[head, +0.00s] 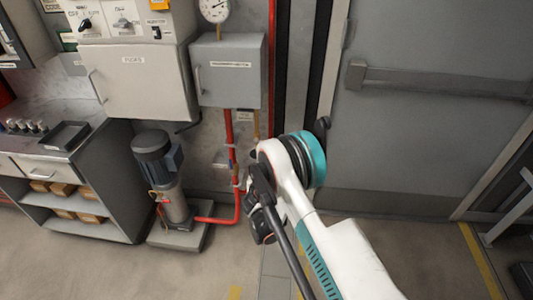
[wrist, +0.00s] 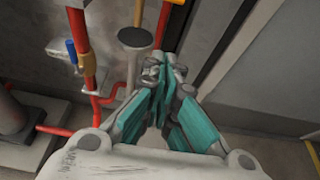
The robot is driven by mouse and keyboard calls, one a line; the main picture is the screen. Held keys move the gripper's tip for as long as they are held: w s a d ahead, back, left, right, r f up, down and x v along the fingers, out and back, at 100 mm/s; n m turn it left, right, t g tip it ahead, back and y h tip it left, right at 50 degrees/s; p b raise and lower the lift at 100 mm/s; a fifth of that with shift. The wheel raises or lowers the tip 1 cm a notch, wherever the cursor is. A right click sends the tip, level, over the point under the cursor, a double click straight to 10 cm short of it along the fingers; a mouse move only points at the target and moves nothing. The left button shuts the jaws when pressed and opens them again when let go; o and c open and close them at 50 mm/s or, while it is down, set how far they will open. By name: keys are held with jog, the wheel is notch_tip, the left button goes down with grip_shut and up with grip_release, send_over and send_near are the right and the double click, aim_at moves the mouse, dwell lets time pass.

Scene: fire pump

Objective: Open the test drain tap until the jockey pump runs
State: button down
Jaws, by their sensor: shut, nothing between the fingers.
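The jockey pump (head: 158,170), a dark motor on a steel body, stands on a low plinth left of my arm in the head view. I cannot tell from these frames whether it runs. A brass pipe (head: 256,125) hangs below the grey cabinet. In the wrist view my gripper (wrist: 162,72) is shut and empty, near a grey round funnel-like cup (wrist: 135,38) and the brass piping behind it. A blue handle (wrist: 71,51) is on a fitting by the red pipe, left of my gripper. I cannot make out the test drain tap for certain.
Red pipework (head: 238,195) runs from the pump up the wall. The grey cabinet (head: 229,72) has a pressure gauge (head: 214,9) above it. A control box (head: 137,80) and a workbench (head: 70,160) are left. A grey door (head: 430,110) with a push bar is right.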

jog(key=shift+w, duration=0.1)
jog(key=w+b, duration=0.5)
jog(key=w, duration=0.6)
jog(key=shift+w+d, duration=0.25)
jog(key=shift+s+r, duration=0.15)
dwell(0.4)
